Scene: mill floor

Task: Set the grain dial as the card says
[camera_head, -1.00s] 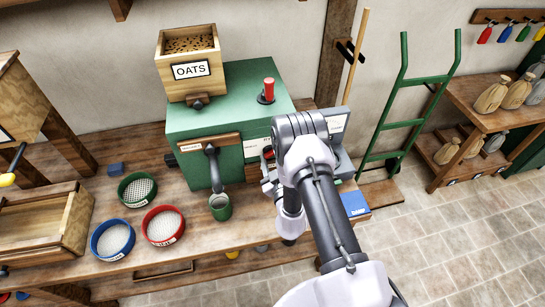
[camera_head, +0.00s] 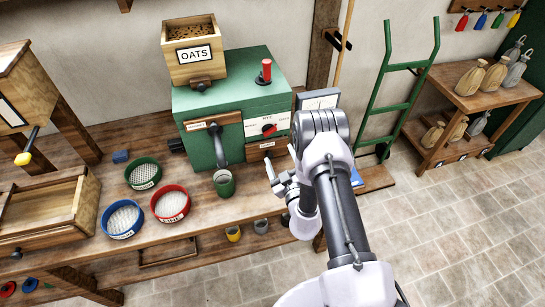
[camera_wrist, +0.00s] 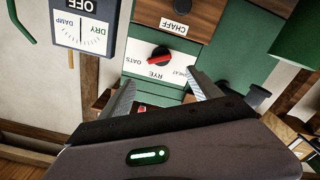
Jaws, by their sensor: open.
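The grain dial (camera_head: 268,130) is a dark knob with a red pointer on a white plate on the green mill's front (camera_head: 234,92). In the wrist view the dial (camera_wrist: 159,55) appears upside down, with labels OATS, RYE and WHEAT around it. Its red pointer lies toward OATS. My gripper (camera_head: 278,178) is in front of and below the dial in the head view. In the wrist view its jaws (camera_wrist: 163,92) are apart and empty, with the dial beyond the gap, not touched. I cannot make out a card with a grain setting.
A CHAFF label (camera_wrist: 174,26) sits by the dial. A damp/dry meter (camera_head: 318,98) stands right of the mill, partly behind my arm. An OATS hopper (camera_head: 194,53) stands on top.

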